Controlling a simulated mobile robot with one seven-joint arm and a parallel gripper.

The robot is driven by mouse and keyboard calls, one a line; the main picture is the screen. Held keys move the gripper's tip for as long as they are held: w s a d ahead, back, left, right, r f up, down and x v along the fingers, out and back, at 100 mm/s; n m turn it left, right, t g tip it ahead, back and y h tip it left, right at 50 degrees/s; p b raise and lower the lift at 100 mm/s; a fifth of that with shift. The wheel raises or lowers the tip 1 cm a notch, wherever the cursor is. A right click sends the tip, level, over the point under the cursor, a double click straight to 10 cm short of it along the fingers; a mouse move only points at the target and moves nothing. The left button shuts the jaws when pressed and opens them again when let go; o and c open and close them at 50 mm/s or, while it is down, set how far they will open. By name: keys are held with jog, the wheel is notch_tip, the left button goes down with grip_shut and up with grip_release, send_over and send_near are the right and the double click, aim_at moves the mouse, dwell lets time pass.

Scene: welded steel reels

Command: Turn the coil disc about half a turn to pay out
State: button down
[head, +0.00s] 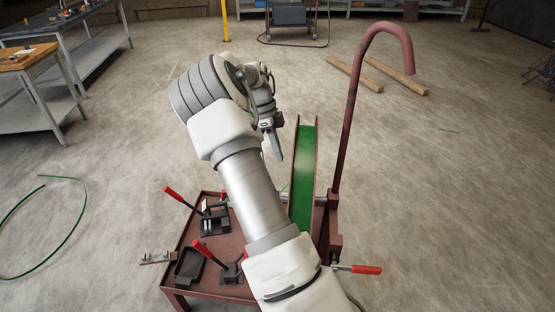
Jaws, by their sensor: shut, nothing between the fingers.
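The coil disc (302,180) stands upright, seen nearly edge-on in the head view. It has two thin dark red-brown rims with a green band wound between them. My arm crosses in front of its lower left side and hides part of it and its mount. My gripper (279,158) is shut and empty, pointing down just left of the disc's upper part. A small gap shows between the fingers and the left rim; whether they touch cannot be told for sure.
A red-brown cart (190,234) below carries red-handled tools (214,218). A hooked dark red post (350,115) rises close right of the disc, with a red-handled lever (366,269) at its foot. Wooden beams (398,76) lie behind. Workbenches (83,62) stand far left.

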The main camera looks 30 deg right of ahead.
jog(key=a+b+x, duration=0.1)
jog(key=x, duration=1)
jog(key=shift+a+f, duration=0.2)
jog(key=shift+f, duration=0.1)
jog(key=shift+s, duration=0.1)
